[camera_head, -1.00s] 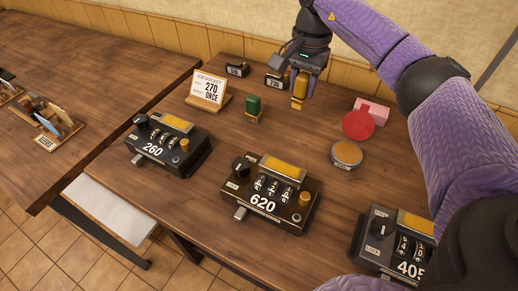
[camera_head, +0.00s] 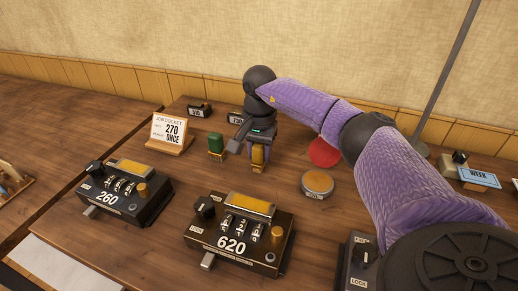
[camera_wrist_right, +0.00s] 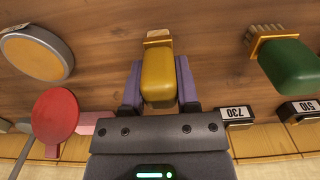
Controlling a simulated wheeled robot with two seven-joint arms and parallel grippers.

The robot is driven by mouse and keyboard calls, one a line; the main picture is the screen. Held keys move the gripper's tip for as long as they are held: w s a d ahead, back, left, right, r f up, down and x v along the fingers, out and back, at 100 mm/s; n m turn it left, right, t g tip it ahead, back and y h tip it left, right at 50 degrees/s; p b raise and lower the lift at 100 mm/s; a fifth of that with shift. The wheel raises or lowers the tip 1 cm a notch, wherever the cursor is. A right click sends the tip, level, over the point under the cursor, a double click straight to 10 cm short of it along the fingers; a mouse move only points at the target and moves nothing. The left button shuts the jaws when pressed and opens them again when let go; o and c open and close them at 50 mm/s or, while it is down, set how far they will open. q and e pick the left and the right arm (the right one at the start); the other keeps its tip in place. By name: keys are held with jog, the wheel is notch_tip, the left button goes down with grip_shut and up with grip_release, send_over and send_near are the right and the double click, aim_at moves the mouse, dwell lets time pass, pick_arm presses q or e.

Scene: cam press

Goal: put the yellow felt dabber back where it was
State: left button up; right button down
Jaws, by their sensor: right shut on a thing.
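The yellow felt dabber (camera_head: 258,155) is upright between the fingers of my right gripper (camera_head: 260,147), near the tabletop right of the green dabber (camera_head: 216,145). In the right wrist view, the yellow dabber (camera_wrist_right: 158,76) sits between the two purple fingers of the gripper (camera_wrist_right: 158,88), its pale felt end pointing away towards the wood. I cannot tell whether the felt touches the table. The green dabber (camera_wrist_right: 290,65) stands apart from it. My left gripper is not in view.
A round orange-topped tin (camera_head: 318,182) and a red disc (camera_head: 323,152) lie to the right. Two numbered presses, 260 (camera_head: 122,188) and 620 (camera_head: 238,231), stand in front. The job docket (camera_head: 168,131) stands at left. Small number tags (camera_head: 199,110) are behind.

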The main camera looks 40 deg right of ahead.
jog(key=shift+c, duration=1.8)
grip_release()
jog(key=shift+f, duration=0.1)
jog(key=shift+r, duration=0.2)
notch_tip(320, 180, up, 12)
jog(key=p, duration=0.3)
jog(key=shift+f+p, duration=0.25)
jog(key=shift+p, duration=0.1)
jog(key=shift+r, duration=0.25)
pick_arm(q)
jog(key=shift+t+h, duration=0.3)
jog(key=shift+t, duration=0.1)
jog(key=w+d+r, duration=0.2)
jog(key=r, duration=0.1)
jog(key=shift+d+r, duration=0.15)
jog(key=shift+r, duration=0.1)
